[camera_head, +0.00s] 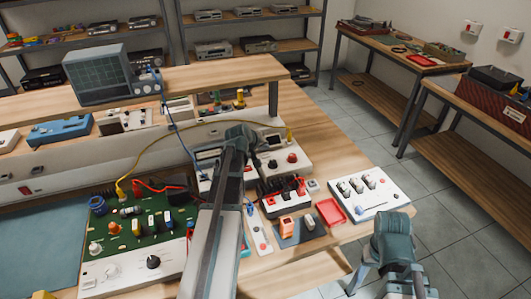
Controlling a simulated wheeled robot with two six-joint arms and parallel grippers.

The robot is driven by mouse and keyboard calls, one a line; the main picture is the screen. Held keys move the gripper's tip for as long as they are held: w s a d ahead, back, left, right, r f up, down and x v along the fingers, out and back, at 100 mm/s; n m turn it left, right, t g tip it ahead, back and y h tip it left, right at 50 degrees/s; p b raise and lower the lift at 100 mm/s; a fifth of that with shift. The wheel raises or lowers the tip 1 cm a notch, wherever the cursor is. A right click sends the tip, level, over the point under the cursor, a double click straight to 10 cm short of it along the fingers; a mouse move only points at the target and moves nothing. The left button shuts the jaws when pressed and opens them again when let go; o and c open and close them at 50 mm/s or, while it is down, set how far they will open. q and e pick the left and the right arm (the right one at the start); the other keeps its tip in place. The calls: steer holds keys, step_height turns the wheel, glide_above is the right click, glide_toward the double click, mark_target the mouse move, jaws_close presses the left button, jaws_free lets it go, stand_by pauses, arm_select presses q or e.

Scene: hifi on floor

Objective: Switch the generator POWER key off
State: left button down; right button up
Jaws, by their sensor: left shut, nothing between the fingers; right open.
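A pale instrument panel (302,166) with a red knob (292,158) and dark knobs stands at the back of the bench's right part. It may be the generator; its lettering is too small to read, and I cannot pick out the POWER key. My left arm crosses the bench and hides part of this panel. My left gripper (256,158) is at the arm's far end, shut and empty, close in front of the panel's left part; I cannot tell whether it touches. My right gripper (361,277) is open and empty at the lower right, beyond the bench edge.
A green circuit board (135,226) with wires lies left of my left arm. A black terminal block (281,194), red tray (331,211) and white board (368,192) lie to its right. An oscilloscope (112,74) stands on the shelf. Floor is clear at right.

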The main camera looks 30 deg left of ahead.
mark_target(265, 157)
arm_select(q)
step_height(265, 157, up, 5)
steer(key=p, duration=0.4)
steer(key=shift+f, duration=0.15)
steer(key=shift+s+f, duration=0.1)
